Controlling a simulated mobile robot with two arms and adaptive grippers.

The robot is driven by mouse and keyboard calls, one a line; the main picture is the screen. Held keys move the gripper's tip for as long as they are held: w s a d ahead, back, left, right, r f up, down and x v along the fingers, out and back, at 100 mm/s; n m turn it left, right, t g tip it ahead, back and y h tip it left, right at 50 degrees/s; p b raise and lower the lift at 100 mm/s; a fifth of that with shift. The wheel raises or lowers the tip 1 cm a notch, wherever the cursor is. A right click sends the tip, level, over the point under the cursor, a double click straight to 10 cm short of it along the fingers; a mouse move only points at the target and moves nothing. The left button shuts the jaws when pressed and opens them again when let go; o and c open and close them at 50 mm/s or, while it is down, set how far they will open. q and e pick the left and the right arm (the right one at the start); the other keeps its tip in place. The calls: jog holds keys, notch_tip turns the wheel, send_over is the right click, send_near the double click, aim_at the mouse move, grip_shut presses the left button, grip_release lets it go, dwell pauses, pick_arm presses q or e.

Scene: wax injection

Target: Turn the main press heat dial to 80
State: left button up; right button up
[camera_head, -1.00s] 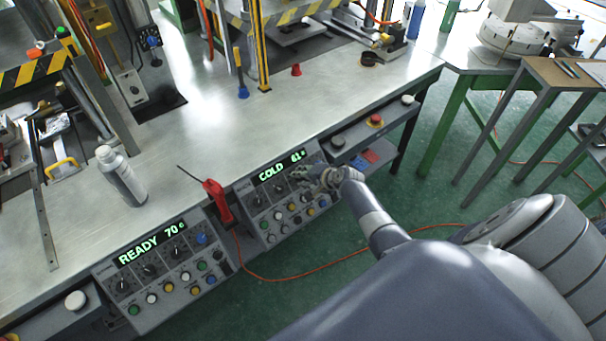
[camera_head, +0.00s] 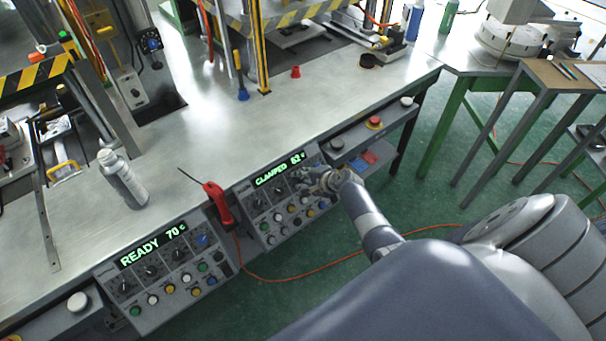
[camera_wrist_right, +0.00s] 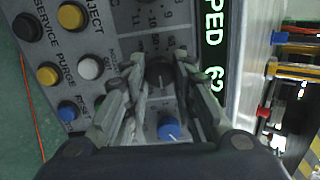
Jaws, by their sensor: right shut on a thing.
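The right control panel (camera_head: 268,232) shows a green display (camera_head: 279,170) reading CLAMPED and what looks like 62. My right gripper (camera_head: 308,181) is at this panel's upper right part and largely hides the dials there. In the right wrist view its fingers (camera_wrist_right: 157,85) are shut on a dark round dial (camera_wrist_right: 160,72), one on each side. A blue knob (camera_wrist_right: 169,130) lies just beyond that dial, between the fingers. The display (camera_wrist_right: 212,55) runs along the panel's edge in that view. My left gripper is not in view.
The left control panel (camera_head: 165,270) reads READY 70. A red tool (camera_head: 217,203) with a thin tip sits between the panels. A spray bottle (camera_head: 122,178) stands on the metal bench (camera_head: 200,120). Coloured buttons (camera_wrist_right: 70,17) lie close beside the gripper. An orange cable (camera_head: 330,262) crosses the floor.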

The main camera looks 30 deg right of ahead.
jog(key=o, duration=1.1)
jog(key=shift+c, duration=0.2)
jog(key=v, duration=1.2)
jog(key=shift+f, duration=0.1)
